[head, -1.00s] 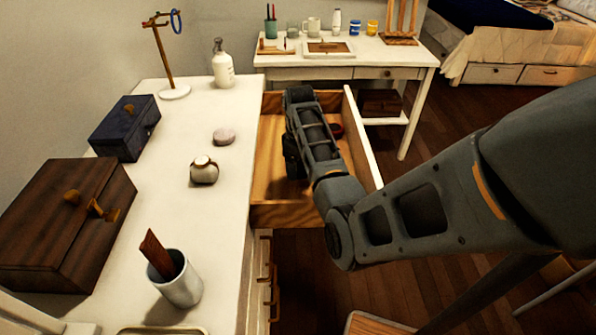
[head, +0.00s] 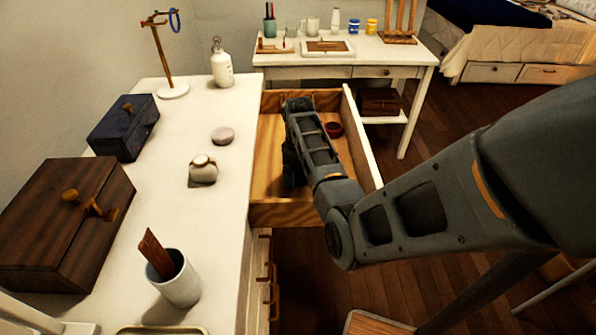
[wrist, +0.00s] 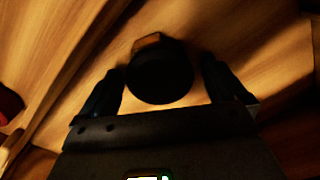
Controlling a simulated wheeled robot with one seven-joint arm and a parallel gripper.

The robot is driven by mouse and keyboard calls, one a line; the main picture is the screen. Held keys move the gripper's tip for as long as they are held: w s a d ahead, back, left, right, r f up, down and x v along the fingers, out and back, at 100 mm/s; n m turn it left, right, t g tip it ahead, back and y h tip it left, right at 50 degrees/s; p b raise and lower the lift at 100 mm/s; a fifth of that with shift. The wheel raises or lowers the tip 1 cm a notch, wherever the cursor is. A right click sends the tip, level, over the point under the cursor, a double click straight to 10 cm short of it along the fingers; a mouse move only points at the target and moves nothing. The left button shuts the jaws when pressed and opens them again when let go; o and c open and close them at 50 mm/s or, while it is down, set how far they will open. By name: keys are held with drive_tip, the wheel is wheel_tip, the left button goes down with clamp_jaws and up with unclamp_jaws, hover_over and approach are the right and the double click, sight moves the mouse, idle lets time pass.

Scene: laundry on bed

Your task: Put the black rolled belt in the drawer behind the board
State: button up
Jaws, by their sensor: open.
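The black rolled belt (wrist: 160,76) is a dark round shape with a paler brownish piece at its top edge, in the wrist view. It is between the two spread fingers of my gripper (wrist: 162,84), with a gap visible on each side. Light wood lies behind it; I cannot tell whether it touches the wood. In the head view my gripper (head: 290,168) is down inside the open drawer (head: 362,140), and the arm hides the belt. A wooden board (head: 273,102) shows across the drawer's far end.
A dark red round item (head: 333,129) lies in the drawer, right of my arm. The white dresser top (head: 195,130) holds a brown box (head: 60,225), a blue box (head: 122,130), a small jar (head: 203,170) and a cup (head: 180,285). A white desk (head: 345,62) stands beyond.

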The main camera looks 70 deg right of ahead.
wheel_tip(320, 180, up, 12)
drive_tip(key=shift+d+r, duration=0.15)
idle(0.5)
